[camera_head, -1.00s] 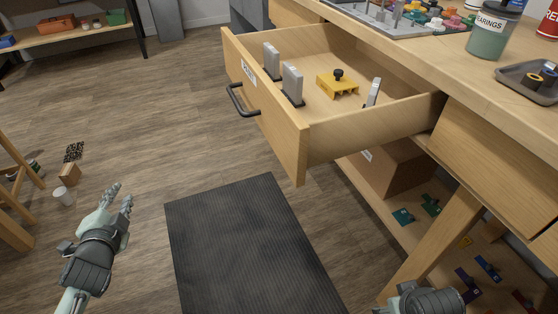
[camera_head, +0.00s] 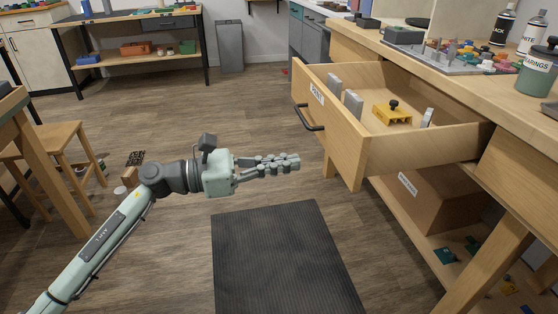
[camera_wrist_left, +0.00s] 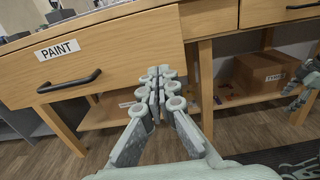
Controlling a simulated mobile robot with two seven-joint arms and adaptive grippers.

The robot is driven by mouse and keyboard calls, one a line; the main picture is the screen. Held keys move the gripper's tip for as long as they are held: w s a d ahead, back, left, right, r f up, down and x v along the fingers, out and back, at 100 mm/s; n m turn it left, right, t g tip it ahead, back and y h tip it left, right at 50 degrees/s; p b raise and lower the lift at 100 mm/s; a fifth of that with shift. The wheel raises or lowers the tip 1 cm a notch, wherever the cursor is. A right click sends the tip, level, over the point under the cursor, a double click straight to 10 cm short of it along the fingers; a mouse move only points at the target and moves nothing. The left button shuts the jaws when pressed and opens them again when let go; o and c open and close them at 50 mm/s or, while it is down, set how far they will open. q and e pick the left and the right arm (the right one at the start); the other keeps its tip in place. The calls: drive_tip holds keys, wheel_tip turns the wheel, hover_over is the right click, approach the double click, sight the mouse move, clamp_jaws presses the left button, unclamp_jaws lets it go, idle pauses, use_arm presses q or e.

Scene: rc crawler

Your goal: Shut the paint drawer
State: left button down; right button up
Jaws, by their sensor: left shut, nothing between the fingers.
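The paint drawer (camera_head: 345,135) stands pulled out from the wooden workbench in the head view, with a label and a dark bar handle (camera_head: 308,118) on its front. Inside lie a yellow part (camera_head: 392,114) and several grey pieces. In the left wrist view the drawer front (camera_wrist_left: 130,50), labelled PAINT, and its handle (camera_wrist_left: 70,82) are at the upper left. My left gripper (camera_head: 298,161) is shut and empty, in front of and below the drawer front, apart from it in the head view. In the wrist view its closed fingertips (camera_wrist_left: 160,72) overlap the drawer front's lower right edge.
A black mat (camera_head: 285,255) lies on the floor before the bench. A cardboard box (camera_head: 430,198) sits on the bench's lower shelf. A wooden stool (camera_head: 65,150) stands at the left. The bench top (camera_head: 420,62) holds bottles and a parts board.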

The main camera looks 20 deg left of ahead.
sight(347, 154)
use_arm(q)
drive_tip(key=p+x, duration=0.1)
drive_tip(key=x, duration=0.7)
drive_tip(key=shift+r+p, duration=0.2)
drive_tip(key=shift+p, duration=0.15)
drive_tip(key=shift+w+d+f, duration=0.15)
drive_tip(key=shift+w+d, duration=0.25)
drive_tip(key=shift+d, duration=0.2)
use_arm(e)
drive_tip(key=shift+w+a+f, duration=0.1)
drive_tip(key=shift+w+f, duration=0.05)
drive_tip(key=shift+f, duration=1.15)
drive_tip(key=shift+w+f, duration=0.15)
drive_tip(key=shift+f, duration=1.15)
